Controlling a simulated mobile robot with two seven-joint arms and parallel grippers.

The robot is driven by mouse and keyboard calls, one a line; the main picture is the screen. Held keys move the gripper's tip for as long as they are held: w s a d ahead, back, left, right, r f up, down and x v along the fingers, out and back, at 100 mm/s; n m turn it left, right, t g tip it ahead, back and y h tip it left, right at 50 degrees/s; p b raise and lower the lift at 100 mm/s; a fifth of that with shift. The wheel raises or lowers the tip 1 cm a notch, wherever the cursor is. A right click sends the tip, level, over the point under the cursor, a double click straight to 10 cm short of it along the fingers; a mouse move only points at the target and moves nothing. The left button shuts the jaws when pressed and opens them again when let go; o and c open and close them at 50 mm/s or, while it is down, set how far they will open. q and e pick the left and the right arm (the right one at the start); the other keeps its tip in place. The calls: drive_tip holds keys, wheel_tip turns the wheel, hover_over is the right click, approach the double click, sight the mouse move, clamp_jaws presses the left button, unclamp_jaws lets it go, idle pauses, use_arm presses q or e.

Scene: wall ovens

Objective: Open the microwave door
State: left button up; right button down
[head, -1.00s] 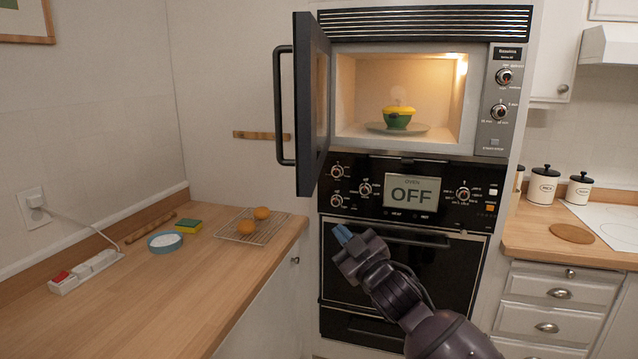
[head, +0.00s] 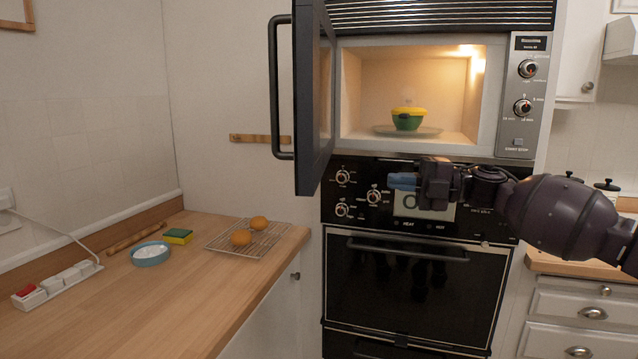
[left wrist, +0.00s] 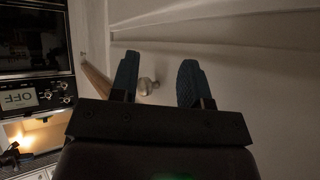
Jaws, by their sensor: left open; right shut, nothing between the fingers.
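The microwave (head: 517,95) is built in above the oven, and its cavity is lit. Its dark door (head: 313,95) stands wide open, swung out to the left, with a black bar handle (head: 281,90) on its outer side. A green and yellow bowl (head: 407,119) sits on the glass plate inside. My right gripper (head: 403,181) is shut and empty in front of the oven's control panel, pointing left, below the microwave opening and apart from the door. My left gripper is out of the head view. In the left wrist view its blue fingers (left wrist: 156,84) are apart, with nothing between them.
The oven (head: 410,285) below has its door shut. A wooden counter (head: 200,300) at left holds a rack (head: 262,238) with two orange round items, a sponge (head: 178,236), a blue dish (head: 151,254) and a power strip (head: 57,283). Drawers (head: 580,310) stand at right.

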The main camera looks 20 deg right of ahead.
sight(319, 176)
drive_tip(key=x, duration=1.3)
drive_tip(key=shift+w+a, duration=0.1)
use_arm(q)
drive_tip(key=shift+f, duration=0.15)
